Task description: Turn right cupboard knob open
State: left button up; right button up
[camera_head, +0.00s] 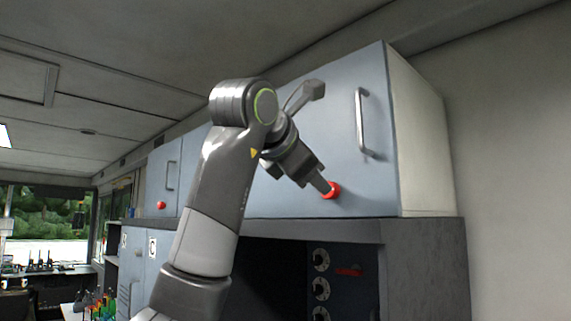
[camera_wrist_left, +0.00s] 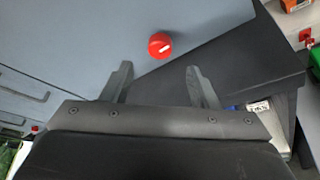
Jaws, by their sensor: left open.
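The right cupboard (camera_head: 345,130) is a blue-grey door with a vertical metal handle (camera_head: 362,122) near its right edge. Its red knob (camera_head: 332,190) sits low on the door. My left arm comes in from the left, and its gripper (camera_head: 326,188) is at the knob in the head view. In the left wrist view the knob (camera_wrist_left: 160,45) has a white mark across it, tilted slightly from horizontal. It lies beyond and between the two open fingertips (camera_wrist_left: 160,80), with no visible contact. My right gripper is in neither view.
A left cupboard (camera_head: 165,175) with its own red knob (camera_head: 161,205) hangs farther back. Below the right cupboard is a dark shelf edge (camera_head: 420,230) and a panel with several round dials (camera_head: 321,260). A ceiling lies above.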

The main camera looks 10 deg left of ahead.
pick_arm(q)
jog(key=b+v, duration=0.2)
jog(key=v, duration=0.7)
jog(key=shift+s+b, duration=0.3)
jog(key=shift+s, duration=0.05)
jog(key=shift+a, duration=0.1)
